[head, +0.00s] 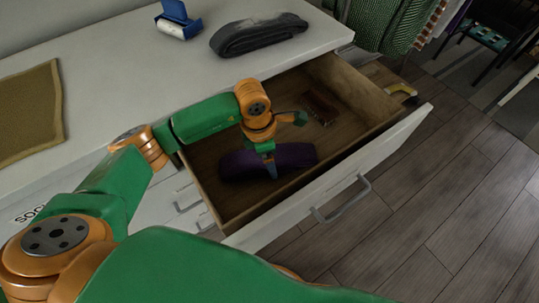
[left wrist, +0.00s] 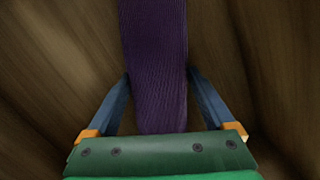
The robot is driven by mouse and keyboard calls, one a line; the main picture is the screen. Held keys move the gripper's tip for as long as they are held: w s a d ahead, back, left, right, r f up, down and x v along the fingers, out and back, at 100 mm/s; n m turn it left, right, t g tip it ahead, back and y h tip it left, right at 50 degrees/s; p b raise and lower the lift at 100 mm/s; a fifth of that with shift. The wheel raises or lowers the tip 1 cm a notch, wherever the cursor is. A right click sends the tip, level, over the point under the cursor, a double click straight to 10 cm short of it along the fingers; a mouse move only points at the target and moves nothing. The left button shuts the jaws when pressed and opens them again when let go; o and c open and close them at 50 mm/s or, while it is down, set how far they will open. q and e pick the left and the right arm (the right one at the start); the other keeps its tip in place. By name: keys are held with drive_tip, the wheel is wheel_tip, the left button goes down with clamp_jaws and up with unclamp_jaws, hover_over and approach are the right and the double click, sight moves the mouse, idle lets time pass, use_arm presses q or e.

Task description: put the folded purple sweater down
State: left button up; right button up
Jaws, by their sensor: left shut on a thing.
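The folded purple sweater (head: 298,155) is inside the open drawer (head: 228,212), in its left part, at or just above the wooden bottom; I cannot tell if it touches. My left gripper (head: 271,172) reaches down into the drawer and is shut on the sweater. In the left wrist view the sweater (left wrist: 155,60) runs lengthwise between the two blue fingers of the gripper (left wrist: 160,90), with brown wood around it. My right gripper does not show in either view.
A brown object (head: 321,108) lies in the drawer's far part. On the white dresser top are a folded dark grey garment (head: 258,35), a blue and white object (head: 178,20) and a tan mat (head: 28,112). The drawer has a metal handle (head: 341,201). Wood floor lies right.

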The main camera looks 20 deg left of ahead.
use_arm(q)
drive_tip(key=o, duration=1.5)
drive_tip(key=shift+r+p, duration=0.3)
drive_tip(key=shift+p, duration=0.05)
drive_tip(key=r, duration=0.4)
drive_tip(key=a+r, duration=0.1)
drive_tip(key=r, duration=0.2)
drive_tip(key=s+r, duration=0.1)
drive_tip(key=r, duration=0.3)
drive_tip(key=shift+a+r+p, duration=0.25)
drive_tip(key=shift+r+p, duration=0.05)
drive_tip(key=shift+p, duration=0.1)
drive_tip(key=shift+r, duration=0.1)
